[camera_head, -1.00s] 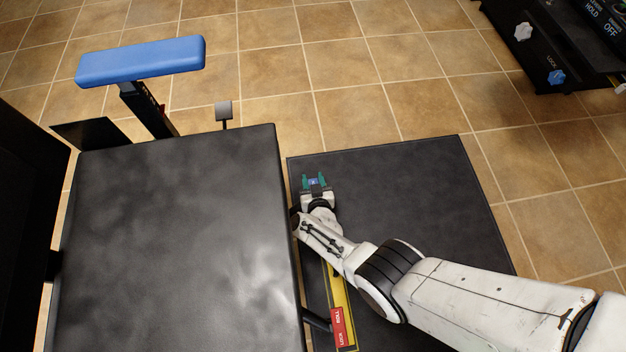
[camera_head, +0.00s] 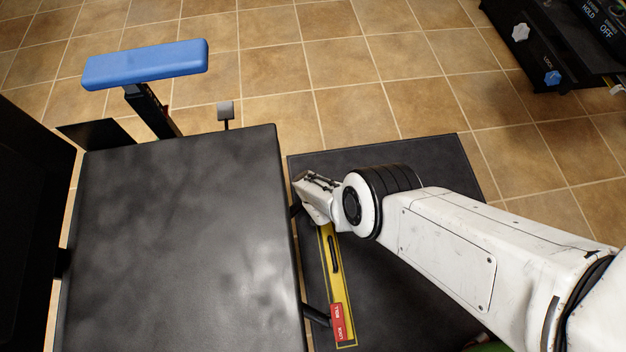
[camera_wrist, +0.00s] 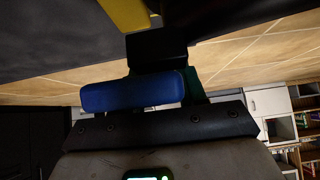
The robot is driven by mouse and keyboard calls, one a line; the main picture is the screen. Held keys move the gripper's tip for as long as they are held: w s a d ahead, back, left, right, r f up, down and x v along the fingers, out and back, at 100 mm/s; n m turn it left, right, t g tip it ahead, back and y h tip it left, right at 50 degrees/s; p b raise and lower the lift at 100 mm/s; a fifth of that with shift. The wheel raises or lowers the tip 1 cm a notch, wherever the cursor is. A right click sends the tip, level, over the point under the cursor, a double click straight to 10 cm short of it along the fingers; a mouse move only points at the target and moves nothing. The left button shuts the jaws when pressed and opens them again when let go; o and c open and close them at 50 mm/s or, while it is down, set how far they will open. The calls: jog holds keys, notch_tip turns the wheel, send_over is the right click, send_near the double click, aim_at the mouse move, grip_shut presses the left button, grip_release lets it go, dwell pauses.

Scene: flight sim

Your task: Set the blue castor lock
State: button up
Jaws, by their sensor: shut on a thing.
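A blue rounded bar (camera_wrist: 133,92), taken as the castor lock, sits at my gripper (camera_wrist: 168,78) in the wrist view. A dark block (camera_wrist: 157,48) adjoins it above. A green finger shows to the right of the bar; the other finger is mostly hidden behind it. The gripper is shut on the bar. In the head view my wrist and forearm hide the gripper and the lock. A yellow slotted strip (camera_head: 328,265) with a red LOCK/ROLL label (camera_head: 338,322) runs along the floor side of the seat, just below my wrist.
The black seat (camera_head: 180,240) stands close left of my wrist. A blue pad (camera_head: 145,64) on a black post is at upper left. A dark mat (camera_head: 420,155) lies under my arm. A black panel with knobs (camera_head: 553,77) is at upper right. Tiled floor is clear between.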

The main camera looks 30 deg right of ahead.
jog(key=o, duration=1)
jog(key=shift+c, duration=0.2)
jog(key=p+v, duration=0.8)
jog(key=p, duration=0.2)
jog(key=shift+s+r, duration=0.1)
jog(key=shift+r, duration=0.25)
jog(key=shift+p+v, duration=0.95)
jog(key=shift+v, duration=0.1)
jog(key=shift+s+f, duration=0.1)
jog(key=shift+f, duration=0.05)
